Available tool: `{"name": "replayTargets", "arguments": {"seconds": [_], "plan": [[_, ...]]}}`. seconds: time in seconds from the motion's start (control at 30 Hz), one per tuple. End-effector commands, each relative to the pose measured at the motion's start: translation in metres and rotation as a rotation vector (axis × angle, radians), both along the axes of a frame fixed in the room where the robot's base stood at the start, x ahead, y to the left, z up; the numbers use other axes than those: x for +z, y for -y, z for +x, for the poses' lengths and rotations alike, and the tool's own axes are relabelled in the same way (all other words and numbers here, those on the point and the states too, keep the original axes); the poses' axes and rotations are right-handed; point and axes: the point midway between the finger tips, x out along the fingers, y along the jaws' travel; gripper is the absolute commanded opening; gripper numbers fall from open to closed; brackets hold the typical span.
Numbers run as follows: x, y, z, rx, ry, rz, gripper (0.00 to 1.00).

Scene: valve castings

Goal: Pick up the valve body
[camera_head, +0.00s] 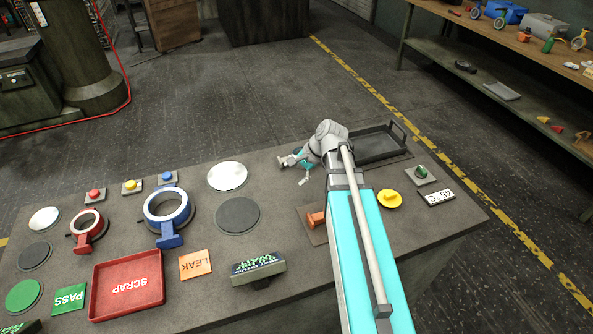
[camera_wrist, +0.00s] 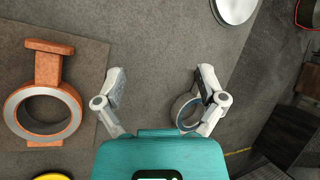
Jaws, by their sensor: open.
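Several ring-shaped castings that look like valve bodies are in view. An orange one (camera_wrist: 45,140) with a stem and flange lies on a brown mat at the left of the wrist view; in the head view only its orange end (camera_head: 316,219) shows beside my arm. A red one (camera_head: 88,228) and a larger blue one (camera_head: 167,211) lie at the table's left. My gripper (camera_wrist: 160,78) is open above the table, with bare table between its fingertips (camera_head: 291,168). A grey-blue ring (camera_wrist: 181,107) shows by its right finger, partly hidden; I cannot tell if they touch.
A dark tray (camera_head: 385,145) lies beyond my arm. A red SCRAP tray (camera_head: 128,285), LEAK card (camera_head: 196,264), PASS card (camera_head: 69,299) and dark sign block (camera_head: 258,269) line the front. A white disc (camera_head: 227,176) and dark disc (camera_head: 238,215) lie left of my gripper.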

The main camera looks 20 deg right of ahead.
Motion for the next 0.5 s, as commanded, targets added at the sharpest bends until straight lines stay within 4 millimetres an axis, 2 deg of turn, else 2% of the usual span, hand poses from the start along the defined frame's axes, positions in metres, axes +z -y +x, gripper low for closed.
{"name": "replayTargets", "arguments": {"seconds": [0.03, 0.27, 0.5], "plan": [[-0.017, 0.010, 0.010, -0.070, -0.009, 0.049, 0.90], [-0.041, 0.048, 0.038, -0.374, -0.066, 0.295, 0.90], [-0.061, 0.098, 0.063, -0.660, -0.143, 0.576, 0.90]]}}
